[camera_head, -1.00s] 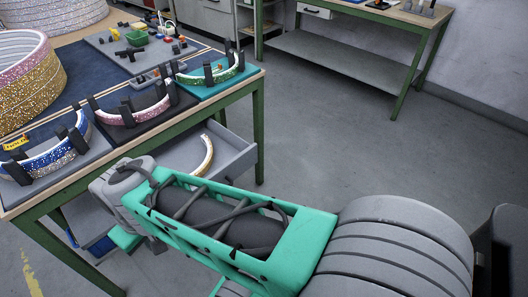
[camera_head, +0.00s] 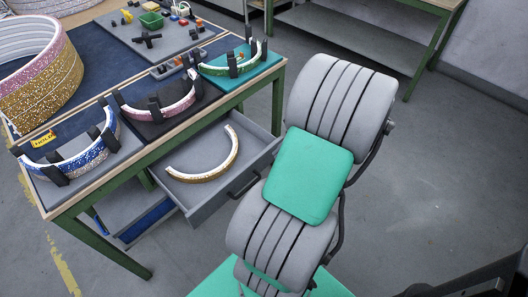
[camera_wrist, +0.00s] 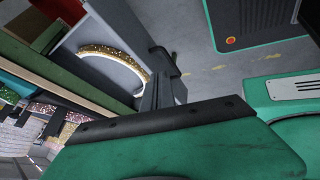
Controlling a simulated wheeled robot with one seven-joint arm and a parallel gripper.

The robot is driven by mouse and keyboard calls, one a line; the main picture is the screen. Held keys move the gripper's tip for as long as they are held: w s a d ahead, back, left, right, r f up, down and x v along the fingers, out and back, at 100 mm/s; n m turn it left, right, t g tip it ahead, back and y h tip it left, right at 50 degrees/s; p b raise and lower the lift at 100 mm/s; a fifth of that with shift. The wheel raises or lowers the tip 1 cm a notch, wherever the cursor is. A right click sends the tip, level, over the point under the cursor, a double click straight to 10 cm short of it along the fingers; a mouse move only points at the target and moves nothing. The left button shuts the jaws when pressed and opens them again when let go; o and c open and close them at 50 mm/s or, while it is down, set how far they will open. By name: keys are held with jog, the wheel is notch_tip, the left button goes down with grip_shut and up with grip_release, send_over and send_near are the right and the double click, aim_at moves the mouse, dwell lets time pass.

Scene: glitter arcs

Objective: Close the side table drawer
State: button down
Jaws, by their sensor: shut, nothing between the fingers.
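The grey side table drawer (camera_head: 208,207) is pulled out from under the green-framed table. A glittering gold arc (camera_head: 207,176) lies inside it, and a black handle (camera_head: 243,187) is on its front. In the wrist view the drawer (camera_wrist: 100,74) shows with the gold arc (camera_wrist: 113,54) and handle (camera_wrist: 163,61). My gripper (camera_wrist: 168,88) shows there as shut, empty dark fingers close to the drawer front by the handle. I cannot tell whether they touch it. In the head view my arm hides the gripper.
A second table (camera_head: 350,35) stands behind. Floor to the right is clear.

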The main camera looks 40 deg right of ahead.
jog(key=shift+n+t, duration=0.5)
jog(key=shift+n, duration=0.4)
jog(key=x, duration=0.3)
jog(key=d+x, duration=0.1)
jog(key=x, duration=0.2)
jog(key=w+d+x, duration=0.1)
jog(key=x, duration=0.2)
jog(key=shift+w+a+f, duration=0.1)
jog(key=shift+w+f, duration=0.1)
jog(key=shift+f, duration=0.1)
